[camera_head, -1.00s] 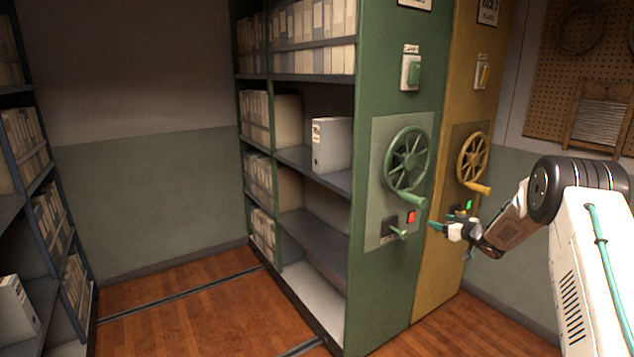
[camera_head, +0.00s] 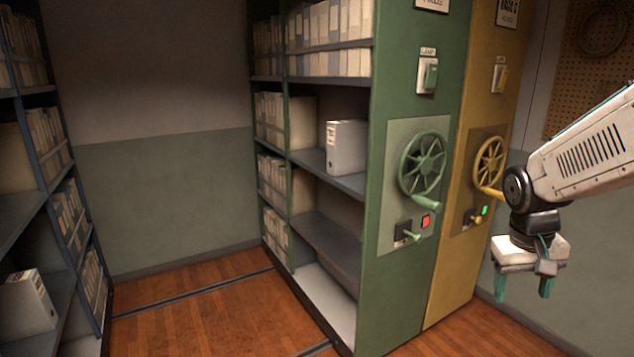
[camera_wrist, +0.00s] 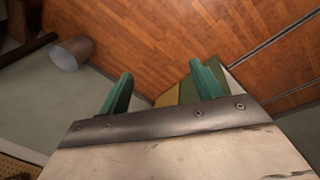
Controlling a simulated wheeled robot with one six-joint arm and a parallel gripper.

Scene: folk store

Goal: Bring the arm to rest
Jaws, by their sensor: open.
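In the wrist view, my gripper (camera_wrist: 160,88) shows both green fingers spread over the wooden floor. My arm reaches in from the right edge and bends down at a black joint. The gripper appears clear of the yellow handwheel (camera_head: 489,163), whose handle ends close to the black joint in the picture.
A green mobile rack (camera_head: 397,290) has a handwheel (camera_head: 421,163), a lever and a red light. The yellow rack (camera_head: 451,284) shows a green light. Another shelf (camera_head: 60,285) stands left. Wooden floor (camera_head: 205,322) with rails lies between. A cylindrical container (camera_wrist: 72,53) shows in the wrist view.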

